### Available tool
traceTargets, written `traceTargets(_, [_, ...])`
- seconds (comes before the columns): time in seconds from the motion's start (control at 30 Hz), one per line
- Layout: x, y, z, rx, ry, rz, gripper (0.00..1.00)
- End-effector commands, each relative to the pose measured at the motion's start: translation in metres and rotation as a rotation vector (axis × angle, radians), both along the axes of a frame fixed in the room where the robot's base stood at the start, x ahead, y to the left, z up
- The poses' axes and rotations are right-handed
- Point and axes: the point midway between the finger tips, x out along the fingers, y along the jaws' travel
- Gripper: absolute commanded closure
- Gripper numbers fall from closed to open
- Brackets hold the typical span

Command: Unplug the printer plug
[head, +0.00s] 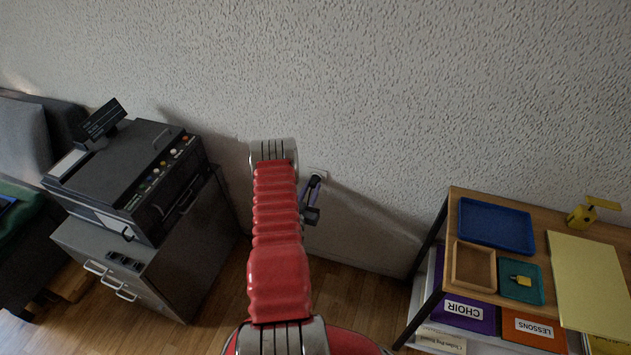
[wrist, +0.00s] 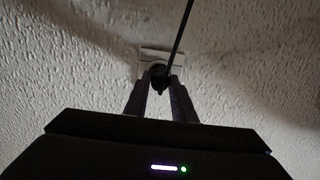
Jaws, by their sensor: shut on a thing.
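The printer plug (wrist: 159,79) is small and black, and it sits against a pale wall socket (wrist: 149,54) in the wrist view. A dark cable (wrist: 181,32) runs from the plug toward the top of the picture. My gripper (wrist: 160,84) is shut on the plug, with one finger on each side of it. In the head view my gripper (head: 316,181) is at the wall, low and right of my red arm. There the socket (head: 318,172) is partly covered by the fingers, and the plug is too small to make out. The printer (head: 128,178) stands on a grey cabinet at left.
The grey drawer cabinet (head: 180,262) is left of my arm. At right, a shelf unit (head: 448,207) holds a blue tray (head: 497,225), a wooden tray, a teal tray and a yellow object (head: 581,215). Open wooden floor lies between the cabinet and shelf.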

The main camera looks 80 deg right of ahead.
Motion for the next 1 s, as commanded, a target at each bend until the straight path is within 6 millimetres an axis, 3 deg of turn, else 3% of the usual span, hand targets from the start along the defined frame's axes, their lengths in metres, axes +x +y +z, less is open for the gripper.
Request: traceTargets(1.0, [0.002,0.014,0.000,0.000,0.000,0.000,1.00])
